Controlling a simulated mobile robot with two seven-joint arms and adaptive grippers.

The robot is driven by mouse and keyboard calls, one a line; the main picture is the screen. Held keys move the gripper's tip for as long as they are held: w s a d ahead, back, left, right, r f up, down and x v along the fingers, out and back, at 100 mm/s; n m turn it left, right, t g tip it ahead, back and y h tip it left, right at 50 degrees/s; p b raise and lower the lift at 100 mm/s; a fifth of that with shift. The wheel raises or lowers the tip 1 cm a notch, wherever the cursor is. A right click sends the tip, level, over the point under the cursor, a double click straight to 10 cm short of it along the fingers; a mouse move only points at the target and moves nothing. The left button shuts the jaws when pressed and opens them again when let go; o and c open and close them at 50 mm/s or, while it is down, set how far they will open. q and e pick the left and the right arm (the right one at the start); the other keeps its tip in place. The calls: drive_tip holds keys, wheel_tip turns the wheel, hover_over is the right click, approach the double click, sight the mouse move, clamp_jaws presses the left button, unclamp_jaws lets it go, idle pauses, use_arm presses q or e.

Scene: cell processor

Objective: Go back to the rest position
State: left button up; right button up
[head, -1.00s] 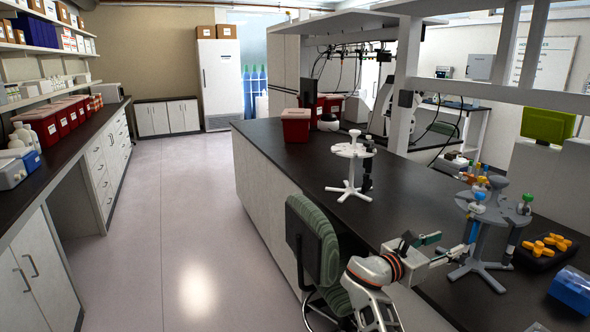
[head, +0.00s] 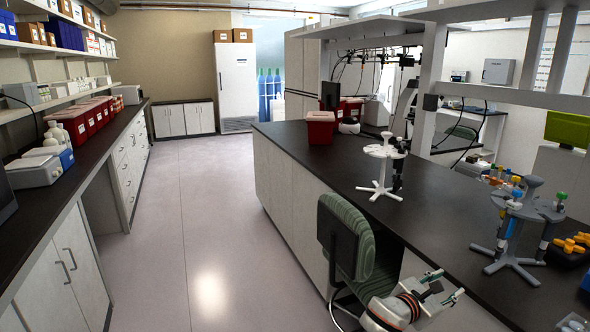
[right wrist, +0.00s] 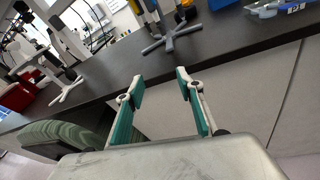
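My right gripper (head: 447,284) is at the bottom of the head view, in front of the bench's near edge and beside the green chair. In the right wrist view its two green-padded fingers (right wrist: 159,84) stand apart with nothing between them. The grey pipette stand (head: 512,232) holds several pipettes and stands upright on the bench, apart from the gripper. Its base also shows in the right wrist view (right wrist: 172,40). My left gripper is not in view.
A green striped chair (head: 346,240) stands at the bench (head: 440,215), close to my right arm. A white pipette stand (head: 380,168) and a red box (head: 320,127) are on the bench. Orange pieces (head: 571,246) lie by the grey stand. The aisle floor (head: 205,230) is clear.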

drive_tip(key=s+a+f+m+t+y, duration=0.1)
drive_tip(key=s+a+f+m+y, duration=0.2)
drive_tip(key=f, duration=0.5)
drive_tip(key=s+a+f+m+y, duration=0.1)
drive_tip(key=s+a+f+y, duration=0.15)
drive_tip(key=s+f, duration=0.35)
drive_tip(key=s+a+f+m+t+y, duration=0.1)
drive_tip(key=s+f+m+y, duration=0.15)
drive_tip(key=f, duration=0.65)
drive_tip(key=s+a+f+m+y, duration=0.2)
drive_tip(key=s+a+m, duration=0.3)
drive_tip(key=s, duration=0.5)
drive_tip(key=s+a+f+m+y, duration=0.1)
drive_tip(key=s+a+m+y, duration=0.4)
drive_tip(key=s, duration=0.5)
drive_tip(key=shift+a+f+m+y, duration=0.35)
drive_tip(key=shift+a+m, duration=0.1)
drive_tip(key=shift+a, duration=0.1)
drive_tip(key=shift+c, duration=1.3)
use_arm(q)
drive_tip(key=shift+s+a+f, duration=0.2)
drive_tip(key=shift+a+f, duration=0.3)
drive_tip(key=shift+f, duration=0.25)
use_arm(e)
drive_tip(key=shift+s+d, duration=0.1)
drive_tip(key=shift+s, duration=0.05)
